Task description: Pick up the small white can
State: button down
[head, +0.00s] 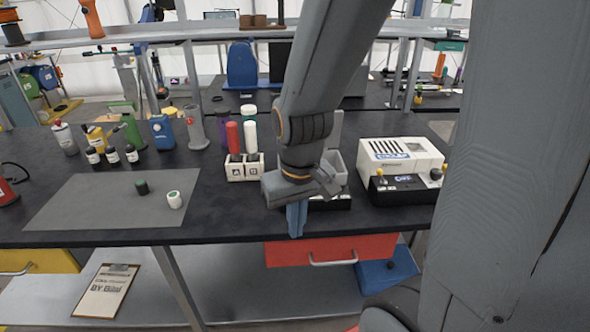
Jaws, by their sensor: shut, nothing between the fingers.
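The small white can (175,200) stands on the grey mat (90,212) on the dark workbench, near the mat's right edge. It has a dark ring on its top. A small dark green can (142,187) stands just behind it to the left. My gripper (296,222) points down at the bench's front edge, well to the right of the white can and apart from it. Its fingers are together with nothing between them. My arm hides part of the bench behind the gripper.
A white block holder (244,168) with red and white cylinders stands left of my gripper. A white machine (402,168) is to the right. Several bottles (112,154) line the back left. The bench between mat and gripper is clear. A red drawer (331,250) sits below the edge.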

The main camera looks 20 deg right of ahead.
aim_at(175, 198)
jog(key=u, duration=0.9)
jog(key=k, duration=0.7)
jog(key=z, duration=1)
jog(key=i, duration=0.5)
jog(key=z, duration=0.05)
